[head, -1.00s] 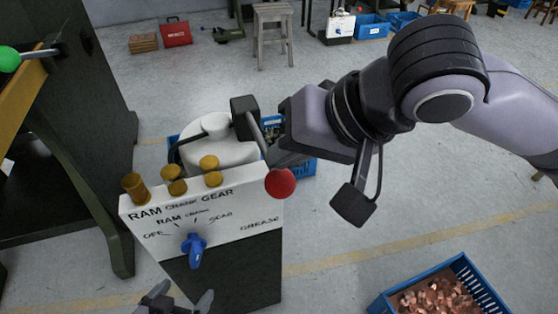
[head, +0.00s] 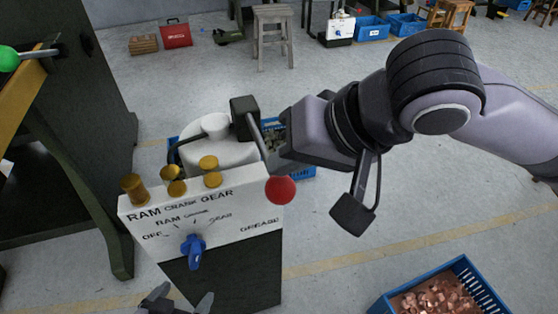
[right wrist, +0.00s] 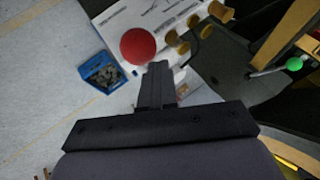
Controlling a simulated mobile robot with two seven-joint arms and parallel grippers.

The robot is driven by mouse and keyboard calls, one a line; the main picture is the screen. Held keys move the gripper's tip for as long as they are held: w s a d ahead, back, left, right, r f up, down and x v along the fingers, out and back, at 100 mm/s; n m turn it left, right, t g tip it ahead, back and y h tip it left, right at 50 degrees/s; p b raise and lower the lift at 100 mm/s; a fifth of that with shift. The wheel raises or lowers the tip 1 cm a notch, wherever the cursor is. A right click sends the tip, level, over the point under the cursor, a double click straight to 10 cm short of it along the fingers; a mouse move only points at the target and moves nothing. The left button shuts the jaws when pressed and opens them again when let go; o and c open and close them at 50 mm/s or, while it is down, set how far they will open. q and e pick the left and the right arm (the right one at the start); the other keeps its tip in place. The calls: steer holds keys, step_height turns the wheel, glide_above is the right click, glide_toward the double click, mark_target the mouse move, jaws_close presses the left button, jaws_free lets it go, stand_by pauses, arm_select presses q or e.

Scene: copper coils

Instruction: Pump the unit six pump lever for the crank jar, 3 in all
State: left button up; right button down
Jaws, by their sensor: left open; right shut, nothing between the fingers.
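The pump unit (head: 235,270) has a white panel lettered RAM, CRANK, GEAR and GREASE, and a blue selector knob (head: 193,250); I cannot tell its exact setting. Several brass-coloured fittings (head: 210,179) stand on its top edge. The pump lever runs from a black block (head: 244,112) to a red ball (head: 281,190) at its lower end. The ball also shows in the right wrist view (right wrist: 138,46). My right gripper (head: 273,165) is shut and empty, just above the ball beside the lever rod; contact is unclear. My left gripper (head: 180,301) is open below the panel, partly cut off.
A white container (head: 214,150) with a dark hose stands behind the panel. A blue crate (head: 306,166) is behind the unit, partly hidden. Another blue crate (head: 383,306) holds copper pieces at lower right. A dark green machine (head: 105,110) is at left.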

mark_target(288, 183)
steer(key=shift+s+d+f+b, duration=0.1)
steer(key=shift+f+b, duration=0.1)
steer(key=shift+f, duration=0.45)
steer(key=shift+s+a+f+b, duration=0.15)
steer(key=shift+f+b, duration=0.1)
steer(key=shift+f, duration=0.4)
steer(key=shift+s+d+f+b, duration=0.1)
steer(key=shift+d+f+b, duration=0.1)
steer(key=shift+f, duration=0.45)
stand_by(1.2)
stand_by(0.7)
step_height(288, 183, up, 2)
steer(key=shift+w+r+p, duration=0.1)
steer(key=shift+w+p, duration=0.05)
steer(key=shift+p, duration=1.05)
steer(key=shift+w+r+p, duration=0.15)
steer(key=shift+r+p, duration=0.6)
steer(key=shift+p, duration=0.2)
steer(key=shift+w+r+p, duration=0.15)
steer(key=shift+r+p, duration=0.6)
steer(key=shift+p, duration=0.2)
steer(key=shift+a+r+p, duration=0.2)
steer(key=shift+r+p, duration=0.2)
steer(key=shift+p, duration=0.1)
steer(key=shift+w+r+p, duration=0.2)
steer(key=shift+r+p, duration=0.5)
steer(key=shift+p, duration=0.15)
